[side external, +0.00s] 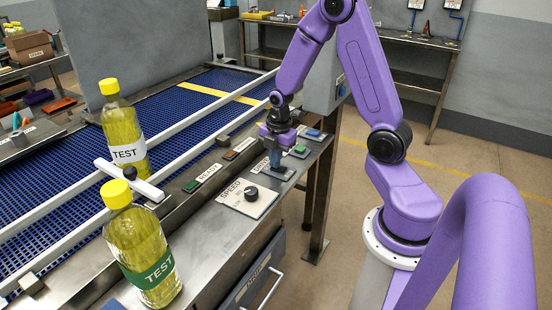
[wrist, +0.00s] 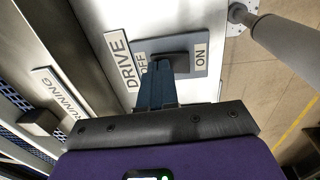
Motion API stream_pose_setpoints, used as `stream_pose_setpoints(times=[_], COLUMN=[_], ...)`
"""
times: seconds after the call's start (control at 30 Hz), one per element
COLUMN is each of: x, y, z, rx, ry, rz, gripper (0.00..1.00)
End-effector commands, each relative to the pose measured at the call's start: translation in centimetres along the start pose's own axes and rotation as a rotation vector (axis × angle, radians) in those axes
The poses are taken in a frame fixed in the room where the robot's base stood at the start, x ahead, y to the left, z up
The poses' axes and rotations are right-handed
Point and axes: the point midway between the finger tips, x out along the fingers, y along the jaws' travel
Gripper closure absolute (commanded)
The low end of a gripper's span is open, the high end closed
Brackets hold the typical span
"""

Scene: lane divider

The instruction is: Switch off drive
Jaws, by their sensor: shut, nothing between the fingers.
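The drive switch is a grey plate (wrist: 214,42) with a dark switch part (wrist: 181,61) in its middle, next to a DRIVE label (wrist: 119,60). An ON label (wrist: 201,57) is at the right end. The OFF label is at the left end, partly hidden by my fingers. My gripper (wrist: 157,68) is shut and empty, its blue fingertips over the plate at the OFF side of the dark part. I cannot tell whether they touch it or which way it is set. In the side external view my gripper (side external: 276,167) points down at the switch plate.
A SPEED knob (side external: 251,194), a green READY button (side external: 191,186) and a green button (side external: 299,151) are nearby on the panel. Two TEST bottles (side external: 122,140) (side external: 140,245) stand left, one behind a white bar (side external: 130,181). A grey post (wrist: 285,43) is right of the switch.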

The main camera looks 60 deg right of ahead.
Motion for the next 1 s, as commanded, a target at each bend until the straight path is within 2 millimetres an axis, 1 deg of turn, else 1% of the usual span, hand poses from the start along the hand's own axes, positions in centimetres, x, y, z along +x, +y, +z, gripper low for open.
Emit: stream_pose_setpoints(times=[0.4,0.77,0.87,1.0], x=[-0.3,-0.4,-0.7,-1.9], y=[-1.6,-1.7,-1.6,-1.6], z=[0.0,0.0,0.0,0.0], rx=[0.000,0.000,0.000,0.000], ry=[0.001,0.000,0.000,0.000], rz=[-0.008,-0.004,-0.003,-0.001], gripper=[1.00,1.00,1.00,1.00])
